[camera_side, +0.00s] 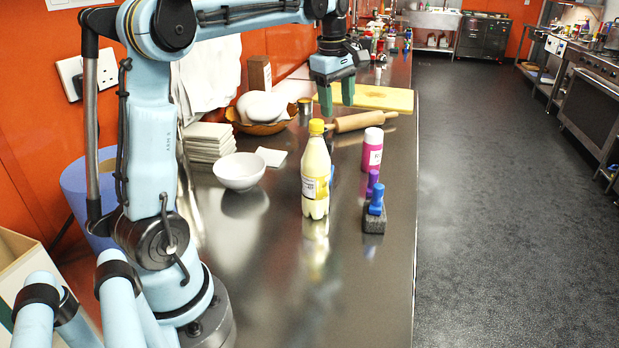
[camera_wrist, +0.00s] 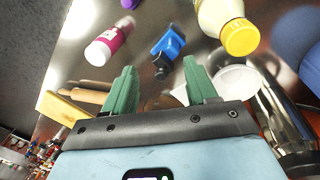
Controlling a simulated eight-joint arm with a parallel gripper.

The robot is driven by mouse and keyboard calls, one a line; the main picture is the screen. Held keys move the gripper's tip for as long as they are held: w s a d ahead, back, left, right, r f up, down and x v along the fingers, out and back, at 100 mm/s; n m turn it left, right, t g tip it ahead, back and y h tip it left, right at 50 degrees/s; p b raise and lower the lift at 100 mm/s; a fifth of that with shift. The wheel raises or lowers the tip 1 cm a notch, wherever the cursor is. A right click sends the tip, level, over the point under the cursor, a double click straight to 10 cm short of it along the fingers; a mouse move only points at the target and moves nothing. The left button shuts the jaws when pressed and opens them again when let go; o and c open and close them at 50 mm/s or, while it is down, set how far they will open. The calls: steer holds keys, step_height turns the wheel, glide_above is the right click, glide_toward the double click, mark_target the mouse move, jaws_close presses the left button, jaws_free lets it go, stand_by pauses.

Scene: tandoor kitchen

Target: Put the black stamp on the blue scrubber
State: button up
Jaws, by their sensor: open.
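In the wrist view, a small black piece, likely the black stamp (camera_wrist: 161,69), overlaps the lower end of a blue block, likely the blue scrubber (camera_wrist: 172,43). I cannot tell whether it rests on the block or stands beside it. In the side view, the yellow-capped bottle mostly hides this spot; only a sliver of blue shows behind it. My gripper (camera_side: 336,95) is raised over the far part of the counter, beyond the bottles. Its green fingers (camera_wrist: 160,88) are apart, with nothing between them.
A yellow-capped bottle (camera_side: 315,180) and a pink bottle (camera_side: 372,150) stand nearby. A purple handled item (camera_side: 372,180) and a blue one (camera_side: 376,199) by a dark grey block (camera_side: 373,222) stand nearer. A rolling pin (camera_side: 352,122) lies beyond. The front counter is clear.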

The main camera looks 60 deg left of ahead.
steer(key=s+d+f+m+t, duration=0.2)
steer(key=s+d+f+m, duration=0.2)
steer(key=d+m, duration=0.5)
steer(key=s+d+f+m+t, duration=0.3)
steer(key=s+d+f+m, duration=0.2)
steer(key=s+d+m, duration=0.3)
steer(key=d+m, duration=0.2)
steer(key=m, duration=0.1)
steer(key=shift+d+t+h, duration=0.25)
steer(key=shift+t+h, duration=0.05)
steer(key=shift+h, duration=0.1)
